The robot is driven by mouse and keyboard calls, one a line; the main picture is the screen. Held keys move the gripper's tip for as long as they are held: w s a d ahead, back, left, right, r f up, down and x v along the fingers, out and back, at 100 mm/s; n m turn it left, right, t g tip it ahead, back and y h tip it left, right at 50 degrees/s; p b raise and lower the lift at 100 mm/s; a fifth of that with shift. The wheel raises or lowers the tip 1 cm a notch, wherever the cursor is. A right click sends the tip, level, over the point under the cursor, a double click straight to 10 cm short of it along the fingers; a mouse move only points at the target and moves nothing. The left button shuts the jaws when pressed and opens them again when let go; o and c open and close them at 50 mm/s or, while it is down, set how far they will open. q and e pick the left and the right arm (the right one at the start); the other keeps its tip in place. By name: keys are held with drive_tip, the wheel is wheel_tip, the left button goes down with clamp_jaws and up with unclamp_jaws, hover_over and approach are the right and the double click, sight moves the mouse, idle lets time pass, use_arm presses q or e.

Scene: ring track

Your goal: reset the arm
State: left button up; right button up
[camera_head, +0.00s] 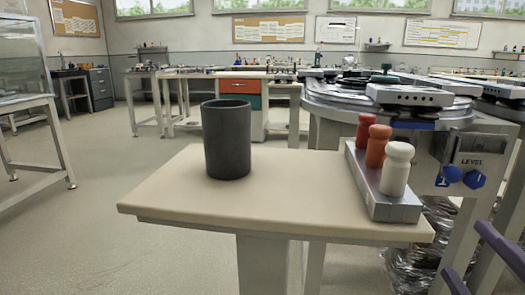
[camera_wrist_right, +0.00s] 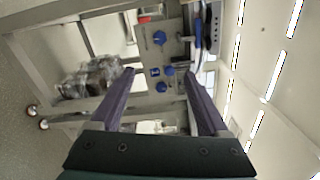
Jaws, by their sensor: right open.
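My right gripper (camera_head: 464,249) shows at the lower right edge of the head view, with two purple fingers apart. In the right wrist view the same gripper (camera_wrist_right: 160,74) is open, with nothing between its fingers. It is in the air, to the right of the small table (camera_head: 190,213). Behind the fingertips in the wrist view is a grey panel with blue knobs (camera_wrist_right: 159,38). My left gripper does not show.
A dark grey cup (camera_head: 227,142) stands on the table. A metal block (camera_head: 391,209) at its right side holds red (camera_head: 366,133), orange (camera_head: 377,147) and white (camera_head: 396,170) pegs. The ring track machine (camera_head: 340,104) stands behind on the right.

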drive_tip(key=w+d+r+n+t+y, duration=0.1)
drive_tip(key=w+d+r+n+y, duration=0.1)
drive_tip(key=d+r+n+y, duration=0.35)
drive_tip(key=s+a+f+n+g+y, duration=0.2)
drive_tip(key=s+a+f+n+g, duration=0.15)
drive_tip(key=a+f+n, duration=0.35)
drive_tip(key=s+a+f+n+g+y, duration=0.1)
drive_tip(key=s+a+f+n+g, duration=0.25)
drive_tip(key=n, duration=0.55)
drive_tip(key=s+d+n+g+h, duration=0.7)
drive_tip(key=s, duration=0.4)
drive_tip(key=a+f+m+y, duration=0.2)
drive_tip(key=a+m+y, duration=0.1)
drive_tip(key=a, duration=0.7)
use_arm(q)
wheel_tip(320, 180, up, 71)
drive_tip(key=p, duration=7.1)
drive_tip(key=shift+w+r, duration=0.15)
use_arm(e)
wheel_tip(320, 180, up, 72)
drive_tip(key=shift+s+d+f+g, duration=0.2)
drive_tip(key=shift+s+g, duration=0.2)
